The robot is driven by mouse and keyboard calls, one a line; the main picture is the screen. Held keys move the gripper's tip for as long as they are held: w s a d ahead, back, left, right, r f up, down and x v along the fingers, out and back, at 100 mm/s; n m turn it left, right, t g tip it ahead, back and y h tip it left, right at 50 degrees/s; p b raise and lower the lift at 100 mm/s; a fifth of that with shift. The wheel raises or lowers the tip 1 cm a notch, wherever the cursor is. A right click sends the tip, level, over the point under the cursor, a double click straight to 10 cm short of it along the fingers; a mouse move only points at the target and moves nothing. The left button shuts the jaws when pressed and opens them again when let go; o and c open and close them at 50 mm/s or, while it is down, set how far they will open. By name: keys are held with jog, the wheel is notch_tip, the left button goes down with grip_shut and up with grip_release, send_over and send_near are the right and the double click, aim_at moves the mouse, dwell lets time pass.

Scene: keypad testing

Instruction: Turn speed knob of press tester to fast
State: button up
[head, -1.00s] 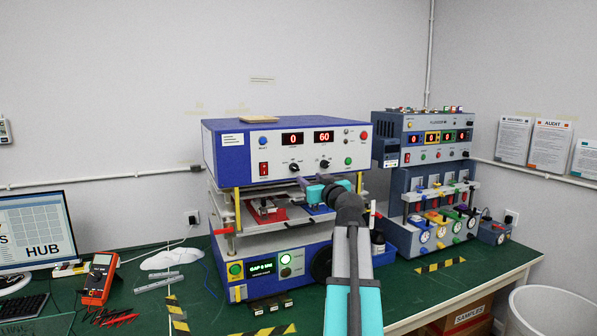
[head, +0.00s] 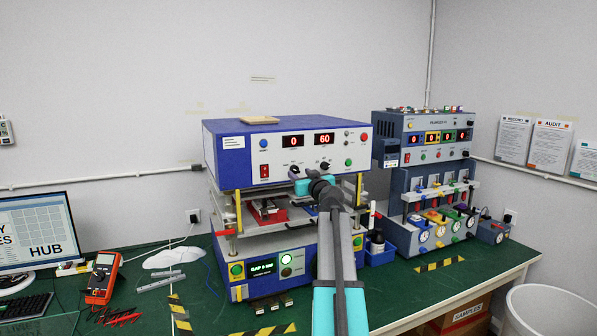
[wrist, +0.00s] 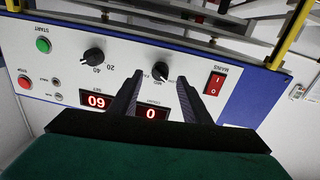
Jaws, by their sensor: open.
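The press tester (head: 226,150) is the blue and white machine in the middle of the bench. In the wrist view its panel appears upside down. One black knob (wrist: 160,71), on the mains-switch side, has partly covered lettering around it and lies between my fingertips. A second black knob (wrist: 93,56) has 20 and 40 beside it; it also shows in the head view (head: 324,166). My gripper (wrist: 161,80) is open and empty, its fingers pointing at the panel. I cannot tell whether they touch the knob. In the head view my gripper (head: 300,183) is below the displays.
The red mains switch (wrist: 215,83) is close beside one finger. The display reading 0 (wrist: 151,113) is partly behind the fingers. A grey tester (head: 395,215) stands to the right. A red multimeter (head: 102,280) lies at the left.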

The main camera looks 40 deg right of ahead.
aim_at(297, 171)
jog(key=shift+p+x, duration=0.45)
jog(key=shift+x, duration=1.15)
jog(key=c, duration=1)
